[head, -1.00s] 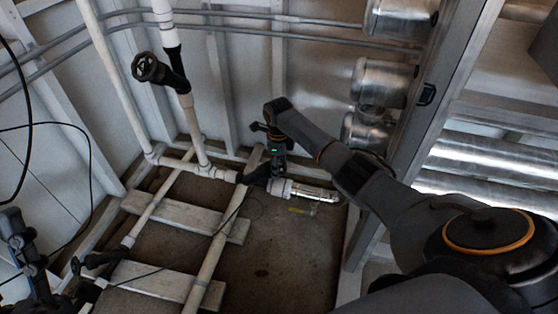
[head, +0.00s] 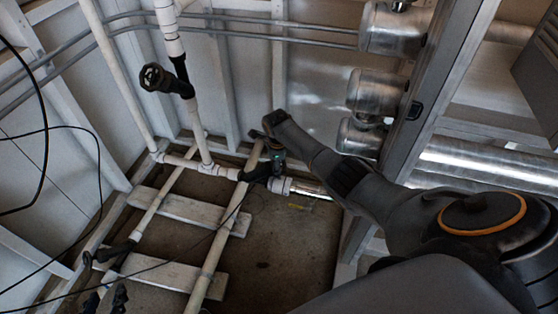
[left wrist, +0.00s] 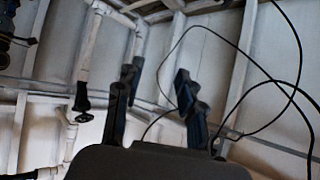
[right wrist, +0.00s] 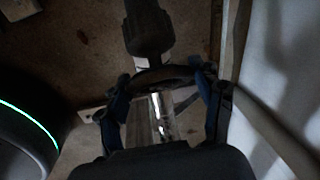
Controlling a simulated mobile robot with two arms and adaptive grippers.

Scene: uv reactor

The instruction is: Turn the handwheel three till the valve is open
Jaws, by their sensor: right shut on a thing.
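A dark handwheel (right wrist: 165,76) on a black valve (right wrist: 148,35) shows in the right wrist view. My right gripper (right wrist: 166,88) has its fingers on both sides of the rim and is shut on it. In the head view my right gripper (head: 268,150) is at the black valve (head: 262,174) on the low white pipe, and its arm hides part of the wheel. I see no number on the wheel and cannot tell how far the valve is open. My left gripper (left wrist: 155,100) is open and empty; its tips (head: 106,299) show at the head view's bottom edge.
Another black handwheel (head: 153,77) sits on the upright white pipe at the back. A black valve handle (head: 88,259) is at lower left. Thin black cables (head: 100,150) hang at the left. Steel tanks (head: 380,90) and a grey post (head: 420,100) stand at right.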

